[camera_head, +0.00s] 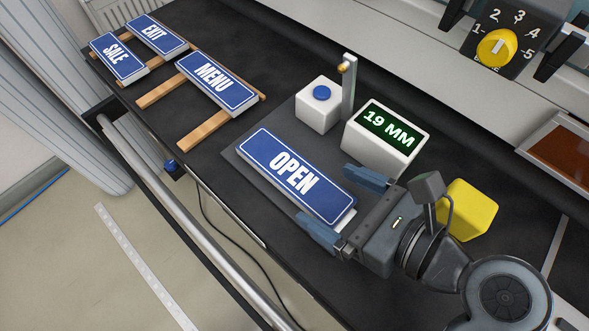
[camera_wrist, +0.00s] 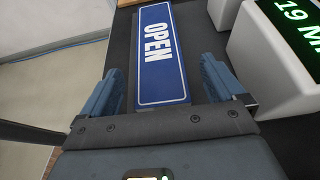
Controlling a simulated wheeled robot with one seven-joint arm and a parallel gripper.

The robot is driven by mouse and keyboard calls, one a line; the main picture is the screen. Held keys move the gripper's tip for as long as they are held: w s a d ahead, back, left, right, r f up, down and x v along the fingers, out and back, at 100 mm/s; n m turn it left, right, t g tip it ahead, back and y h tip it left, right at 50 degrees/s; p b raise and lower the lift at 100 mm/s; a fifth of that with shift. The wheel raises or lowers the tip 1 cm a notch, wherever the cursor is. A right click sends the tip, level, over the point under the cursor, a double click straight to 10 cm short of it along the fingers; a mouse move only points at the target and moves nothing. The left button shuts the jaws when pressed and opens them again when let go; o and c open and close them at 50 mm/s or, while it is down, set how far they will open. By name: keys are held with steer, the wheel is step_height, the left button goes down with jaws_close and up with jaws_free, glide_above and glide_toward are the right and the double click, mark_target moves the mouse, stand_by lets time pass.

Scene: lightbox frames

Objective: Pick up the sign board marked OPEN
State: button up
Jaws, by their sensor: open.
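The blue sign board marked OPEN (camera_head: 290,173) has white letters and a white border, and lies flat on a dark grey plate (camera_head: 238,166). My gripper (camera_head: 342,206) is open at the right end of the board, with one blue finger on each side of that end. In the wrist view the OPEN board (camera_wrist: 158,58) runs lengthwise away between the fingers of my gripper (camera_wrist: 160,85). Gaps show between the board and both fingers.
A white box with a 19 MM display (camera_head: 386,139) stands close to the far finger. Beside it are a white box with a blue button (camera_head: 318,105) and a post (camera_head: 348,90). MENU (camera_head: 217,80), EXIT (camera_head: 157,35) and SALE (camera_head: 118,59) boards lie upper left. A yellow block (camera_head: 470,209) is right.

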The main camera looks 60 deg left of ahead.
mark_target(310, 185)
steer(key=x, duration=0.4)
steer(key=shift+a+r, duration=0.1)
